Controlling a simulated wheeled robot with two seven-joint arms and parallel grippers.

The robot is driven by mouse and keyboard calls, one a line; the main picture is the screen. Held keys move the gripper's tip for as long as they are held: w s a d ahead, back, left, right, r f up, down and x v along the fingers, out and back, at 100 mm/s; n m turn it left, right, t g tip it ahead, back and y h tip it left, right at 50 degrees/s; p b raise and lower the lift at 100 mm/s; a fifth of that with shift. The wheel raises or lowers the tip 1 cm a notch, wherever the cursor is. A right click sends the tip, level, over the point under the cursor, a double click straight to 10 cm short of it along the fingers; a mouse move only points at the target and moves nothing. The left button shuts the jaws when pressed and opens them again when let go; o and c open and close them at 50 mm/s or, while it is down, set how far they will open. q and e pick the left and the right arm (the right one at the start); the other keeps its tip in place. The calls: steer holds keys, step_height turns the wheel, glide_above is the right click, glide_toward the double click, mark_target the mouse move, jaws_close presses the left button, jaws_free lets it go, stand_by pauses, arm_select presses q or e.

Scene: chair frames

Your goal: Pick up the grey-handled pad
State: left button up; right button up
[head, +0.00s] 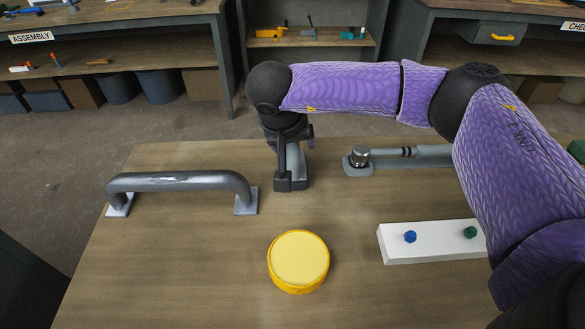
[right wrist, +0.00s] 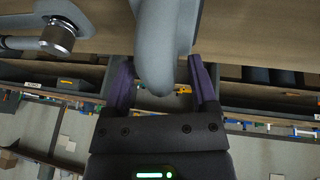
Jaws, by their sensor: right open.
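The grey-handled pad (head: 297,162) stands near the far edge of the table in the head view, mostly hidden behind my right gripper (head: 291,178). In the right wrist view its rounded grey handle (right wrist: 160,72) reaches down between the two fingers of my right gripper (right wrist: 161,65). The fingers are open, one on each side of the handle, with a visible gap at least on the right. The pad's underside is hidden. My left gripper is not in view.
A grey bar handle (head: 180,182) stands at left. A yellow round tub (head: 298,261) sits in front. A white block (head: 432,252) with blue and green knobs lies at right. A grey device with a metal knob (head: 358,156) lies behind it, close to the gripper.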

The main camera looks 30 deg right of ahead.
jaws_close()
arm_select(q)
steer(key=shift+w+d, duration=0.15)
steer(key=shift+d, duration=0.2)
arm_select(e)
steer(key=shift+r, duration=0.15)
step_height(320, 180, up, 10)
steer(key=p, duration=0.3)
steer(key=c, duration=0.6)
jaws_free()
jaws_close()
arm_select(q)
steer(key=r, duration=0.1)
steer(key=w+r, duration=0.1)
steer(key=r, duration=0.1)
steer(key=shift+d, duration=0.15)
arm_select(e)
steer(key=shift+a, duration=0.1)
